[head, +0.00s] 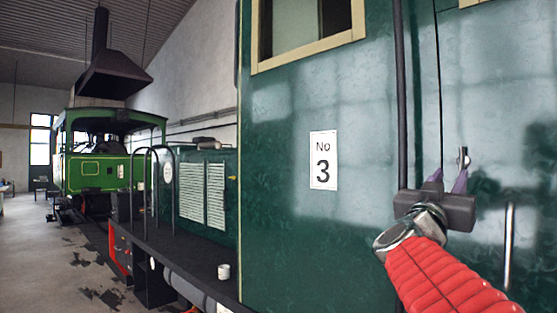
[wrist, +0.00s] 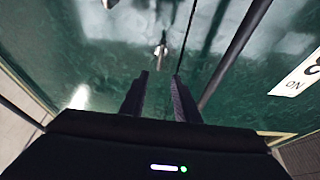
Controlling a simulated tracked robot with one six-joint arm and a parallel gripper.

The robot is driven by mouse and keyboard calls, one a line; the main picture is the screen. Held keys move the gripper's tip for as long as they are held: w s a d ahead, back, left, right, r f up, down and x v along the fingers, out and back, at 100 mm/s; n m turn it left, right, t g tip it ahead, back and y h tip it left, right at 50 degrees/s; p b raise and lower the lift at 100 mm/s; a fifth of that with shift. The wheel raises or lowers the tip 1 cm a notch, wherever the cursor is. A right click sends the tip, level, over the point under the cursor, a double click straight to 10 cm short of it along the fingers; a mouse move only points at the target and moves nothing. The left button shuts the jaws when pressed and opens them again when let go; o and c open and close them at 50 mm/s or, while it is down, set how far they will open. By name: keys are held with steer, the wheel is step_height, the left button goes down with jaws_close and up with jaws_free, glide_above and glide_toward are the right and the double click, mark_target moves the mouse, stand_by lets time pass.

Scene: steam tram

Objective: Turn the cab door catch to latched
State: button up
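The cab door catch (head: 463,157) is a small bright metal piece on the dark green cab side, just right of the dark vertical door seam. In the head view it looks roughly upright, its lower part partly hidden by my gripper (head: 449,178). The gripper is open, its two fingers spread and nothing between them. The wrist view shows the catch (wrist: 161,48) beyond the tips of my gripper (wrist: 160,76), sideways between the two fingers. It appears apart from them. Whether the catch meets a keeper is too small to tell.
A dark vertical rail (head: 401,90) runs left of the seam, close to my gripper. A pale upright handle (head: 508,245) is lower right. A "No 3" plate (head: 323,160) and framed window (head: 308,28) are left. A green locomotive (head: 95,165) stands far left; the floor there is open.

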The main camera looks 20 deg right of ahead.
mark_target(461, 157)
steer(key=x, duration=1.2)
steer(key=shift+w+d, duration=0.1)
steer(key=shift+d, duration=0.05)
jaws_close()
stand_by(0.5)
